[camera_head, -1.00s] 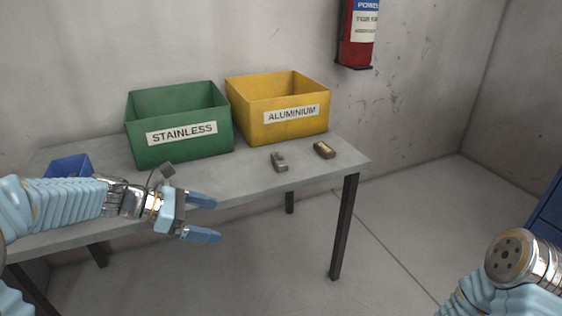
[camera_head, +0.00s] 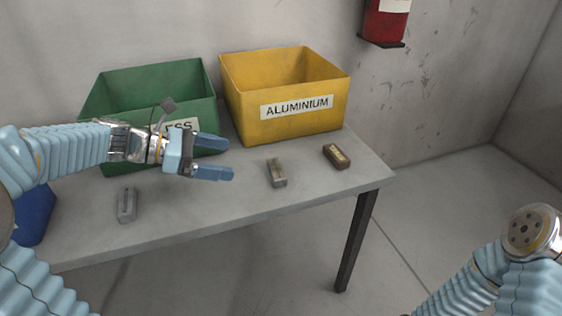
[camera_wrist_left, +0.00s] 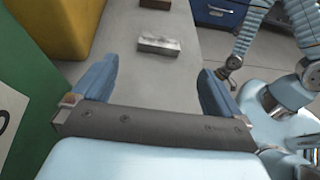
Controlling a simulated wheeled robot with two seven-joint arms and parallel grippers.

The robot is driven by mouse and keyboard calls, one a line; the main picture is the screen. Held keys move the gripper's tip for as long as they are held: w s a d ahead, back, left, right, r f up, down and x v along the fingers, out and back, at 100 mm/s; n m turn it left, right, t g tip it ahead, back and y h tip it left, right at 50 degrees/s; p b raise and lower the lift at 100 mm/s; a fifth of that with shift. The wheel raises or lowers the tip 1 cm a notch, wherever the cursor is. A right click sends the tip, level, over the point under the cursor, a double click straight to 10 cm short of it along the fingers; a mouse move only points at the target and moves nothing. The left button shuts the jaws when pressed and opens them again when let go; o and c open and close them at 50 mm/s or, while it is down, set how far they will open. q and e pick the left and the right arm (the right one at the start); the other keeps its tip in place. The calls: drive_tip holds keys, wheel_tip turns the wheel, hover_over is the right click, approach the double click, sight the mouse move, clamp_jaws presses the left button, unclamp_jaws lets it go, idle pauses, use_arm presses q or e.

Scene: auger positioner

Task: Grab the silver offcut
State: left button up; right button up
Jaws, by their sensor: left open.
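A silver-grey offcut (camera_head: 276,172) lies on the table in front of the yellow bin, with a small notch in its shape. It also shows in the left wrist view (camera_wrist_left: 158,44), ahead and between the fingers. A second grey offcut (camera_head: 127,205) lies at the left of the table, and a brown offcut (camera_head: 336,156) lies to the right. My left gripper (camera_head: 220,159) is open and empty, above the table to the left of the middle offcut and apart from it. My right arm shows at the lower right; its gripper is not visible.
A green bin (camera_head: 155,78) and a yellow bin labelled ALUMINIUM (camera_head: 293,127) stand at the table's back. A blue container (camera_head: 34,214) is at the far left. The grey table (camera_head: 215,205) is clear around the middle offcut. A red extinguisher (camera_head: 386,22) hangs on the wall.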

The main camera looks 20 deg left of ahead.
use_arm(q)
approach(279, 168)
drive_tip(key=b+x, duration=0.1)
drive_tip(key=x, duration=0.7)
drive_tip(key=shift+w+d+f+b, duration=0.1)
drive_tip(key=shift+d+f+b, duration=0.05)
drive_tip(key=shift+b, duration=0.25)
drive_tip(key=c, duration=1.1)
